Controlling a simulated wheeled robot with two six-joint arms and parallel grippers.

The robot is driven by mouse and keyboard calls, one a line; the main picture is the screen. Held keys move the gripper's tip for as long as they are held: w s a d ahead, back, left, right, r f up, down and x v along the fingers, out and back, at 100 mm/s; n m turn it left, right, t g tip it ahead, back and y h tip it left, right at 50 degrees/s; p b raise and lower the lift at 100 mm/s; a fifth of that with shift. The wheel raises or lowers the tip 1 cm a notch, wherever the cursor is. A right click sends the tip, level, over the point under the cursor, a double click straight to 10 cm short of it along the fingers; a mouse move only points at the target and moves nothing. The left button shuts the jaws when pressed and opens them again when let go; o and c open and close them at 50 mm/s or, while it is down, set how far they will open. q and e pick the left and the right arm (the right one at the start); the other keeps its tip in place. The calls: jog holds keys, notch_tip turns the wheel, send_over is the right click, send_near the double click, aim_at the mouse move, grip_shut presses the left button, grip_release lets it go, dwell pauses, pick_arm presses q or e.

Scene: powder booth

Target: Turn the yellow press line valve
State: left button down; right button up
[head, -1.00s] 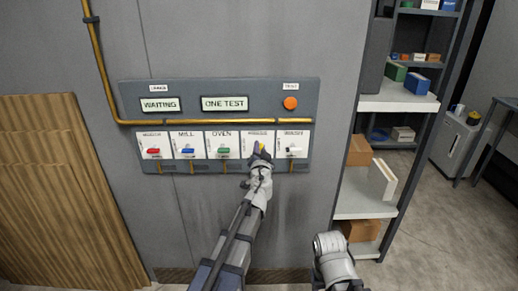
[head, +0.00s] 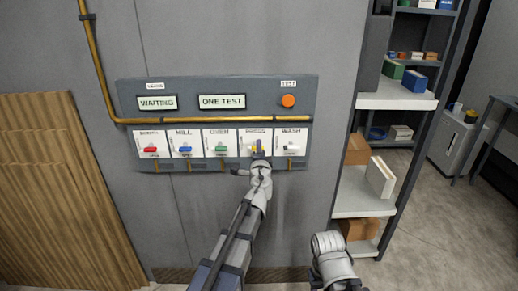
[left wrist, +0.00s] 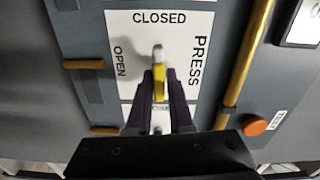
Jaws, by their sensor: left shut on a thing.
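The yellow press valve handle (left wrist: 158,88) is between the two dark fingers of my left gripper (left wrist: 160,98) in the left wrist view. The fingers are shut on it. The handle lies on the white PRESS plate (left wrist: 180,60), with its pale end toward the word CLOSED; OPEN is printed to the left. In the head view my left gripper (head: 258,153) is at the PRESS plate, fourth from the left, and covers most of the yellow handle (head: 253,148).
Red (head: 150,149), blue (head: 185,149) and green (head: 221,149) valves are to the left, and a white WASH valve (head: 291,147) is close on the right. A yellow pipe (head: 200,121) runs above. An orange button (head: 288,101) is higher up. A shelf (head: 395,97) stands at the right.

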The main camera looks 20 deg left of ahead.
pick_arm(q)
jog(key=shift+s+a+f+m, duration=0.1)
jog(key=shift+a+m, duration=0.05)
jog(key=shift+m, duration=0.45)
jog(key=c, duration=0.9)
grip_release()
jog(key=v, duration=0.7)
jog(key=shift+s, duration=0.35)
